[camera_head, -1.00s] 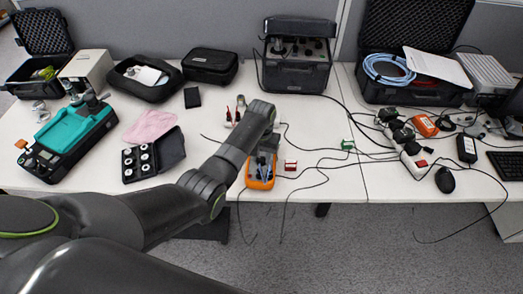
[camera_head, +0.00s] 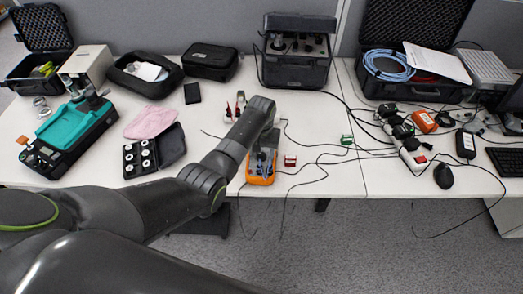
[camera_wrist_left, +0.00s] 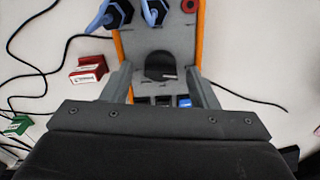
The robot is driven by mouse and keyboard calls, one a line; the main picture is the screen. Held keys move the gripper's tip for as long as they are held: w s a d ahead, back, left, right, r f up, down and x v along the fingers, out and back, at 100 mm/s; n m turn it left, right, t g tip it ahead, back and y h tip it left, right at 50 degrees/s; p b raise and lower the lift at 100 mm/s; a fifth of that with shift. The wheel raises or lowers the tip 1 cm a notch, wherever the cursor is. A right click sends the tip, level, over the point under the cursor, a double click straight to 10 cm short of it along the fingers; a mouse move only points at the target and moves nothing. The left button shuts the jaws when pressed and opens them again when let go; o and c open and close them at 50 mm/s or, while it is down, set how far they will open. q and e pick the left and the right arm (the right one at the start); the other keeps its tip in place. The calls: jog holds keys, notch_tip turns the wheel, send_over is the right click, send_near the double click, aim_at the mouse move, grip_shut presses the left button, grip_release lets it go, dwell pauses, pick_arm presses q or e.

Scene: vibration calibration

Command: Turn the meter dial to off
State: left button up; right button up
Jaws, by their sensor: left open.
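The orange meter (camera_head: 260,180) lies on the white table near its front edge, below my left wrist. In the left wrist view its grey face shows with the dark round dial (camera_wrist_left: 160,64) in the middle. A light mark shows at the dial's lower right edge. I cannot read the dial's setting. My left gripper (camera_wrist_left: 160,78) is open, with one finger on each side of the dial. I cannot tell whether the fingers touch it. In the head view the left gripper (camera_head: 266,143) hides the meter's upper part. My right gripper is not in view.
Blue-handled plugs (camera_wrist_left: 125,14) with black bases stand in the meter's sockets. A red block (camera_wrist_left: 88,69) and a green block (camera_wrist_left: 17,126) lie beside it. Black cables (camera_head: 320,160) cross the table to the right. A black weight case (camera_head: 152,155) is at left.

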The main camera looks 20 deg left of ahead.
aim_at(262, 153)
pick_arm(q)
jog(key=shift+r, duration=0.1)
notch_tip(262, 153, up, 17)
jog(key=p, duration=0.2)
jog(key=shift+r, duration=0.15)
dwell(0.6)
